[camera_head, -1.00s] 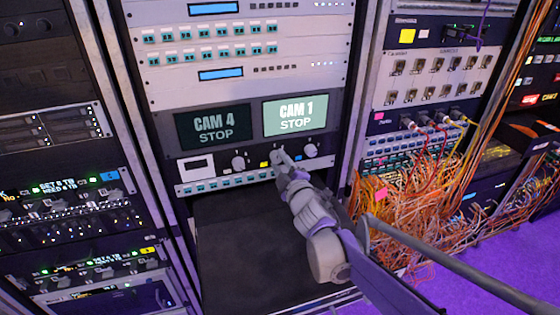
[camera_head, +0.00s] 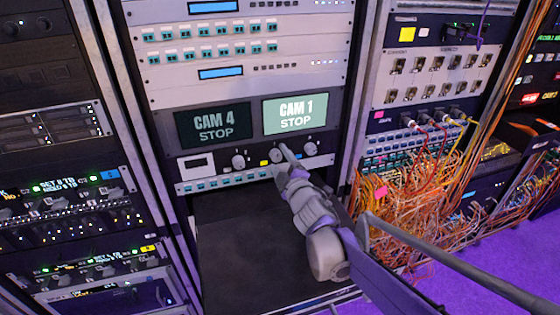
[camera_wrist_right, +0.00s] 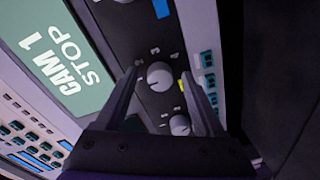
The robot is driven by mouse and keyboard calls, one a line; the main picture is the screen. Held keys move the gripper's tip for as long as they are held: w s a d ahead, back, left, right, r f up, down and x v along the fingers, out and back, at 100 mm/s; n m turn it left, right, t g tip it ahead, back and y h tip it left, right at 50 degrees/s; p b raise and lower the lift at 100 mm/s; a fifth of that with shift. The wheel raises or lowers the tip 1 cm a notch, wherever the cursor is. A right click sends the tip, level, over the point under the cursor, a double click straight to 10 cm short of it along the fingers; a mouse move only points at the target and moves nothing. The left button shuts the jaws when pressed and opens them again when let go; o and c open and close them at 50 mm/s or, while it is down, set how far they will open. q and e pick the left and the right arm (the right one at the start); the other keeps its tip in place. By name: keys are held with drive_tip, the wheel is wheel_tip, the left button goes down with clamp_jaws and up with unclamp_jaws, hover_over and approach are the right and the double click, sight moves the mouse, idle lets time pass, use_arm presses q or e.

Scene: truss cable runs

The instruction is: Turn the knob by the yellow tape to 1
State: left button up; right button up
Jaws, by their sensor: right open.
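The panel has three round light knobs in a row under the two screens. The middle knob (camera_head: 278,155) sits beside a small piece of yellow tape (camera_head: 264,163). In the right wrist view that knob (camera_wrist_right: 160,77) is between my right gripper's fingertips, with the yellow tape (camera_wrist_right: 184,86) close beside it, partly behind one finger. My right gripper (camera_wrist_right: 158,75) is open, a finger on either side of the knob; I cannot tell whether they touch it. Numbers ring the knob, but its pointer setting is too small to read surely. My left gripper is not in view.
The left knob (camera_head: 238,161) and right knob (camera_head: 311,148) flank the middle one closely. Screens reading CAM 4 (camera_head: 213,126) and CAM 1 (camera_head: 295,114) are above. A row of small connectors is just below. Orange cables (camera_head: 430,200) hang at the right.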

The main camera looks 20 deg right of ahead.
drive_tip(key=s+b, duration=0.1)
drive_tip(key=s, duration=1)
drive_tip(key=shift+d+r, duration=0.25)
drive_tip(key=shift+d, duration=0.1)
drive_tip(key=shift+w, duration=0.1)
